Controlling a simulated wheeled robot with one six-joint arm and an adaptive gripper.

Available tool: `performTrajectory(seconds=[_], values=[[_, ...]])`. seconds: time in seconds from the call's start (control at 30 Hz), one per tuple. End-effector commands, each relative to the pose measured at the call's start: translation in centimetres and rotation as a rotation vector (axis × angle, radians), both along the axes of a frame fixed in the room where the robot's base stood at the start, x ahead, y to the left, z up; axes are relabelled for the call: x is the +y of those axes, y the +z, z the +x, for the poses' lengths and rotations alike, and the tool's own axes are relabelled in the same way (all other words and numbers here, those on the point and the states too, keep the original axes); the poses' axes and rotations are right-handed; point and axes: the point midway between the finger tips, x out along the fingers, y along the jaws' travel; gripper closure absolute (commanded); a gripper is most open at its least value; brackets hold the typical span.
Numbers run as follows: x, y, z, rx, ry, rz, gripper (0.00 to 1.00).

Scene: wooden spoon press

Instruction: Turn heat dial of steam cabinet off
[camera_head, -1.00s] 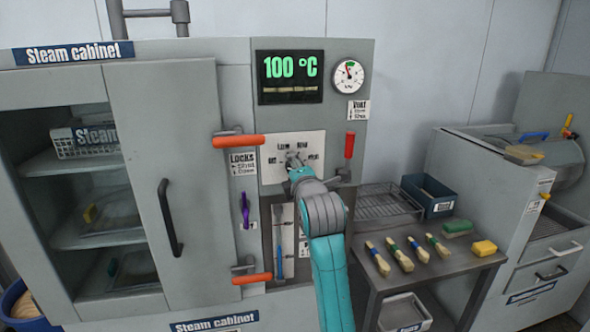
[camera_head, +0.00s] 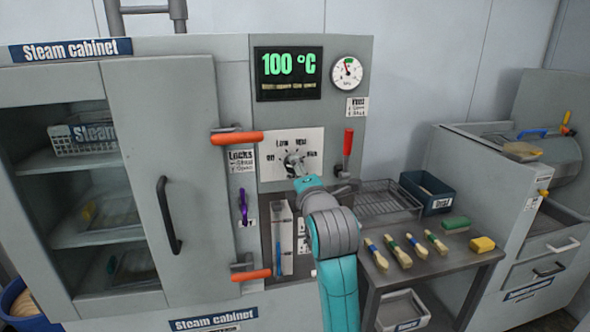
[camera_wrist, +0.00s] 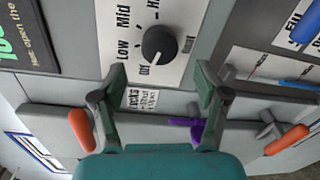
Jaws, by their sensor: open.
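The heat dial (camera_wrist: 158,45) is a round dark knob on a white plate with Low, Mid and High labels. It shows in the head view too (camera_head: 294,160), on the front of the steam cabinet (camera_head: 228,80). In the wrist view a pale mark on the knob is on its lower side, towards the small label by Low; its exact setting is hard to read. My gripper (camera_wrist: 161,73) is open and empty, its fingers apart and below the knob in the picture. The cabinet display (camera_head: 288,73) reads 100 °C in green, with a line of small text below.
Orange handles (camera_head: 237,138) and a purple lever (camera_head: 243,207) stick out left of the dial. A red-handled lever (camera_head: 347,143) is at its right. A side table (camera_head: 440,262) with brushes and a wire rack (camera_head: 378,200) stands to the right.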

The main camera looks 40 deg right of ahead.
Motion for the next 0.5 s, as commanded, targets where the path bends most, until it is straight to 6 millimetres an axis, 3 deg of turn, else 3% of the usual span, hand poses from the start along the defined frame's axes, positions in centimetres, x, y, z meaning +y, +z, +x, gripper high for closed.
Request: performTrajectory(seconds=[0.23,0.5], values=[[2.3,0.1,-3.5,0.001,0.0,-0.001,0.26],[3.1,0.2,-4.7,0.001,0.0,0.0,0.26]])
